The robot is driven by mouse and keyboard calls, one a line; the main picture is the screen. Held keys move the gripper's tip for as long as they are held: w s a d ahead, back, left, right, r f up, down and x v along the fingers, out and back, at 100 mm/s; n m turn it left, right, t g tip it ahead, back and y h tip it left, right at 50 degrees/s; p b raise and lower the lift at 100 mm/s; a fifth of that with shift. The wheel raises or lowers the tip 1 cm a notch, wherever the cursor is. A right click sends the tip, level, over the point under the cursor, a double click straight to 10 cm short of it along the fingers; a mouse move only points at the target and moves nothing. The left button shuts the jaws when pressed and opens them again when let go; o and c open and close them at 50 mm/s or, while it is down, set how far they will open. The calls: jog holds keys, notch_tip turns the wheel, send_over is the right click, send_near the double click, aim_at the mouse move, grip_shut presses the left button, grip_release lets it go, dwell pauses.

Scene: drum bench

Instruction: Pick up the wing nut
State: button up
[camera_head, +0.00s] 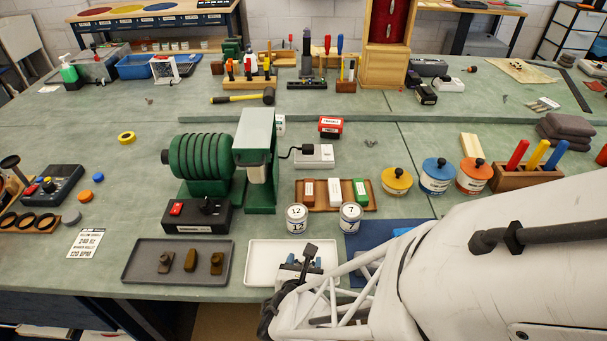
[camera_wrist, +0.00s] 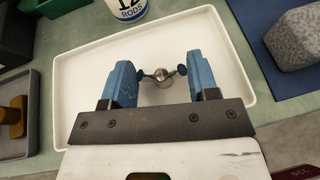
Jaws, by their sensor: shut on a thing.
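The wing nut (camera_wrist: 161,76) is a small metal piece with a round silver middle and two dark wings. In the wrist view it sits between the blue fingertips of my gripper (camera_wrist: 160,70), one wing against each finger. My gripper is shut on it, across the wings. Behind it lies the white tray (camera_wrist: 228,62). I cannot tell whether the nut touches the tray floor. In the head view my gripper (camera_head: 301,267) is over the white tray (camera_head: 261,262) at the front of the bench, and the wing nut cannot be made out there.
A grey tray (camera_head: 145,261) with several small brown pieces stands left of the white tray. Two labelled cans (camera_head: 297,218) stand just behind it. A blue mat (camera_head: 372,236) lies to the right, with a grey block (camera_wrist: 295,38) on it. A green drum machine (camera_head: 200,160) stands behind left.

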jog(key=shift+r, duration=0.1)
jog(key=shift+r, duration=0.75)
notch_tip(320, 180, up, 2)
jog(key=shift+r, duration=0.1)
jog(key=s+d, duration=0.3)
jog(key=s, duration=0.4)
jog(key=s+d+r, duration=0.1)
jog(key=s+d, duration=0.2)
jog(key=s, duration=0.4)
jog(key=shift+d, duration=0.3)
jog(key=shift+s, duration=0.25)
